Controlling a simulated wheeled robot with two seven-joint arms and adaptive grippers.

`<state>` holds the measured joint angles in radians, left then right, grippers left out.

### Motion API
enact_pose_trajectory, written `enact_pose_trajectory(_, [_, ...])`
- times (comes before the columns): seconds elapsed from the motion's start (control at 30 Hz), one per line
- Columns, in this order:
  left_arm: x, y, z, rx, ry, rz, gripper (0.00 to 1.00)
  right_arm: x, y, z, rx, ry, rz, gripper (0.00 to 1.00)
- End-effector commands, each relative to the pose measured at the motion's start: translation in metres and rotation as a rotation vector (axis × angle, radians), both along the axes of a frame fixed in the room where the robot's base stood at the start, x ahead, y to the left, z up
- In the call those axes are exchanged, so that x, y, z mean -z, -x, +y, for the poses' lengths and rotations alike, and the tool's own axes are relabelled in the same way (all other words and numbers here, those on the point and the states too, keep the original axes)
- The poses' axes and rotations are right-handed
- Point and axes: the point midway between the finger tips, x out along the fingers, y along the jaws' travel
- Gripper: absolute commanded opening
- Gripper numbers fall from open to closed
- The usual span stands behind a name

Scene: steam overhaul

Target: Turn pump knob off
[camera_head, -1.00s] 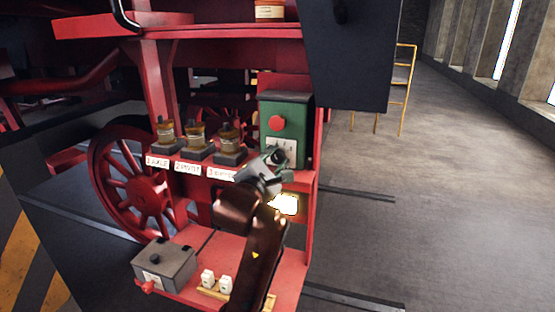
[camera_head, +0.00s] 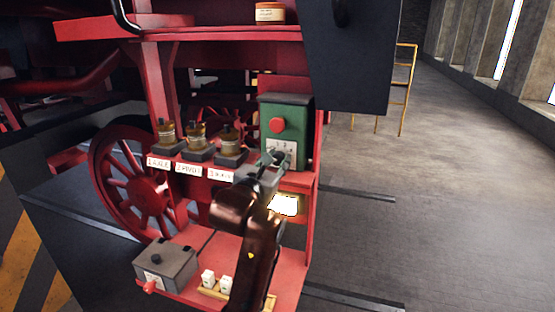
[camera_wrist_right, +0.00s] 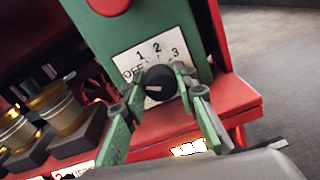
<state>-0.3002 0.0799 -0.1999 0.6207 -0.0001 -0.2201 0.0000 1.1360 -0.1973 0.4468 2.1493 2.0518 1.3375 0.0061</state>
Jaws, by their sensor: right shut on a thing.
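The pump is a green box (camera_head: 296,118) with a red button (camera_head: 277,125) and a white dial plate (camera_head: 281,147). In the right wrist view the dial plate (camera_wrist_right: 150,57) reads OFF, 1, 2, 3. The black pump knob (camera_wrist_right: 160,83) sits below the numbers, its pale mark on the left side, toward OFF. My right gripper (camera_head: 274,158) is at the dial and covers the knob in the head view. In the wrist view its green fingers (camera_wrist_right: 153,91) are either side of the knob, shut on it. My left gripper is not in view.
Several brass-topped oilers (camera_head: 197,138) stand on the red shelf left of the pump. A grey box (camera_head: 165,264) and white pieces (camera_head: 216,282) are on the lower red deck. A dark panel (camera_head: 349,60) hangs upper right. The floor at right is open.

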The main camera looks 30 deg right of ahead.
Motion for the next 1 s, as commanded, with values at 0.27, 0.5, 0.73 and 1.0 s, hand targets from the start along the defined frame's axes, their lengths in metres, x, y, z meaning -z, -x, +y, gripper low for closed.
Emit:
enact_pose_trajectory(0.27, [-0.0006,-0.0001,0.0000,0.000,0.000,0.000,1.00,-0.0010,0.0002,-0.0006,0.001,0.018,0.016,0.02])
enact_pose_trajectory(0.5, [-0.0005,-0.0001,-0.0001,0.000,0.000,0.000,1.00,-0.0011,0.0001,-0.0005,0.001,0.017,0.016,0.02])
enact_pose_trajectory(0.73, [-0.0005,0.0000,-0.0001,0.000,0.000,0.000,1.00,-0.0008,0.0000,-0.0002,0.000,0.016,0.015,0.40])
enact_pose_trajectory(1.0, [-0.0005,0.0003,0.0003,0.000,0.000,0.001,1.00,-0.0005,-0.0001,0.0003,-0.001,0.015,0.016,0.44])
